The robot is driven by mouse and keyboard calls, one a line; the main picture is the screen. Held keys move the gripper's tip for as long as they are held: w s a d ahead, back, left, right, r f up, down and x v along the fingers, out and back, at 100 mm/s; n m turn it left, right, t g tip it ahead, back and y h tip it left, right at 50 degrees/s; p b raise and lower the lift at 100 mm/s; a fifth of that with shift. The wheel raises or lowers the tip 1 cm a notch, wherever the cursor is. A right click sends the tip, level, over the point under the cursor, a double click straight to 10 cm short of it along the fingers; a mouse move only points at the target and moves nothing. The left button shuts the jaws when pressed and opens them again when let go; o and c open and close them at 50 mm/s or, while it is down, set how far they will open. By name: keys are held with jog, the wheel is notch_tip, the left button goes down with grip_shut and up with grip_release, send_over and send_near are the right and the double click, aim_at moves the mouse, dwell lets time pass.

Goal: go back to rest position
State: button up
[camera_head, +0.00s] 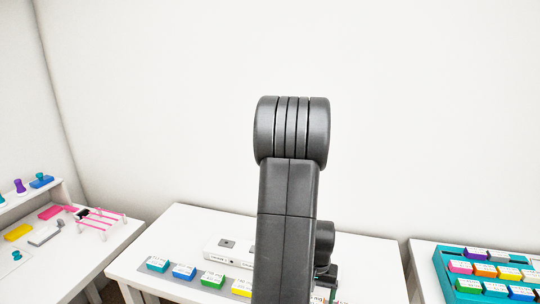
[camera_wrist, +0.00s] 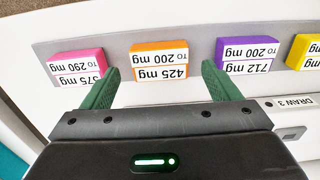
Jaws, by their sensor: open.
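My gripper (camera_wrist: 160,70) shows in the wrist view with its two green fingers spread apart and nothing held between them. An orange-topped box (camera_wrist: 160,58) labelled 425 mg sits on a grey strip (camera_wrist: 110,45), seen between and beyond the fingertips. A pink-topped box (camera_wrist: 76,65) lies to its left and a purple-topped box (camera_wrist: 246,55) to its right. I cannot tell the gap between fingers and boxes. In the head view my arm stands upright in the middle, and my gripper is not clearly seen there.
In the head view a white table (camera_head: 190,225) holds a row of coloured boxes, partly hidden behind my arm. A teal tray (camera_head: 445,275) of boxes stands on a table at right. A table (camera_head: 75,260) with a pink rack (camera_head: 100,218) is at left.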

notch_tip(320, 180, down, 3)
jog(key=shift+r, duration=0.4)
